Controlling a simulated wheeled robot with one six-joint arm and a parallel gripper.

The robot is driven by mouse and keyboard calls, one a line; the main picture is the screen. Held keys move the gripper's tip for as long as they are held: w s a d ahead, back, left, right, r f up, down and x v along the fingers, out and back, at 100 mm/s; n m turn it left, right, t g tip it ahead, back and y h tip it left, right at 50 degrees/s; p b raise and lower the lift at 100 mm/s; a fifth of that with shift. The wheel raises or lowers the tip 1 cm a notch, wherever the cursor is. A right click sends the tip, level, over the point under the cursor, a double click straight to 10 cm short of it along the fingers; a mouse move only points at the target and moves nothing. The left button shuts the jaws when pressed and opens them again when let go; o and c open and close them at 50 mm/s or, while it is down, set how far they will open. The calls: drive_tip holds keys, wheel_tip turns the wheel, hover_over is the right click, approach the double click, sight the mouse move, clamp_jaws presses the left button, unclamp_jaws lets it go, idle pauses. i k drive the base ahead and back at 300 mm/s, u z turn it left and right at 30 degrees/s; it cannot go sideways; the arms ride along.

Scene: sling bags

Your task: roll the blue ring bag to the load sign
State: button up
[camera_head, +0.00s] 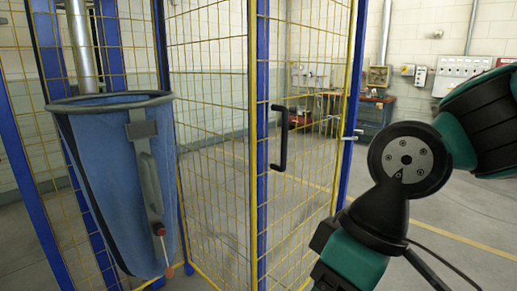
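A blue bag (100,180) with a grey ring (108,101) around its open top is at the left, in front of a mesh fence. It is upright and narrows toward the bottom. A grey strap (147,180) with a dark plate near the ring runs down its front right, and a thin rod with reddish tips is at the strap's lower end. What the bag rests on or hangs from is not clear. My teal and black arm fills the right side, apart from the bag. My gripper is out of the picture. I see no load sign.
A yellow mesh fence (215,120) with blue posts stands behind and right of the bag. A mesh panel has a black handle (282,138). Beyond it are a cluttered workbench (372,112) and wall boxes (462,72). Open floor (440,215) with a yellow line lies at the right.

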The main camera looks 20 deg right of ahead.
sight(120, 145)
drive_tip(key=u, duration=0.5)
drive_tip(key=k, duration=0.55)
drive_tip(key=u, duration=0.5)
drive_tip(key=i, duration=1.1)
drive_tip(key=z, duration=0.55)
